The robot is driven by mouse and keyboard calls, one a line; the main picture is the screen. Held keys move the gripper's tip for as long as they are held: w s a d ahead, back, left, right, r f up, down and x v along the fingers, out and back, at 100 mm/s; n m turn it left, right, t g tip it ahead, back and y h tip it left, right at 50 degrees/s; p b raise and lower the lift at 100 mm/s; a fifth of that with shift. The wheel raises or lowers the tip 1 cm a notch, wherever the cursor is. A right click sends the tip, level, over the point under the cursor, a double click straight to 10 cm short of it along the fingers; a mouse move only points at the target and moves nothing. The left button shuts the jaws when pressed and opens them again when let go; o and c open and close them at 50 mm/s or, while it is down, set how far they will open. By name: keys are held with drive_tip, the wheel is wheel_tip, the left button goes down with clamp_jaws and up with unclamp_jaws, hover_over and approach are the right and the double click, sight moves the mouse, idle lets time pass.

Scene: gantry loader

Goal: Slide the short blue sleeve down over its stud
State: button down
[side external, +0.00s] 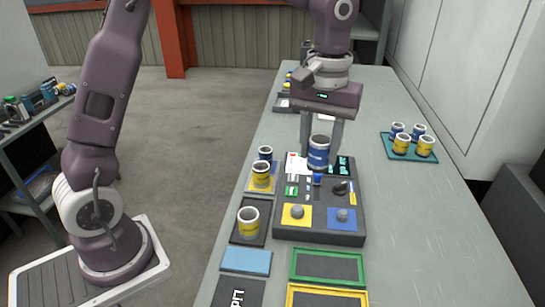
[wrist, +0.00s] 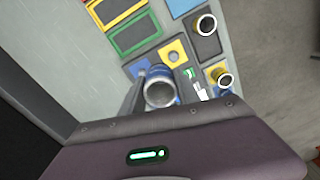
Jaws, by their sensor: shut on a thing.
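My gripper (side external: 320,158) is shut on a blue sleeve (side external: 318,150) with pale rims and holds it upright above the far part of the dark fixture block (side external: 318,237). In the wrist view the sleeve (wrist: 160,90) shows its open ring end between the fingers. The block's near part carries a blue plate with a grey stud (side external: 342,215) and a yellow plate with a stud (side external: 297,211). The sleeve is apart from both studs in the side view. In the wrist view the yellow plate's stud (wrist: 172,54) is clear, while the sleeve and fingers mostly hide the blue plate.
Yellow and blue sleeves stand left of the block, including a yellow one (side external: 248,221) on a dark pad. A green tray (side external: 384,146) with several sleeves stands at the right. Green (side external: 327,281) and yellow frames lie in front.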

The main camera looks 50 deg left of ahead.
drive_tip(key=w+d+f, duration=0.3)
drive_tip(key=w, duration=0.3)
approach(343, 212)
drive_tip(key=shift+n, duration=0.3)
drive_tip(key=shift+f, duration=3.5)
drive_tip(key=shift+f, duration=0.25)
drive_tip(key=c, duration=0.8)
unclamp_jaws()
drive_tip(key=shift+o, duration=0.2)
drive_tip(key=shift+o, duration=1.4)
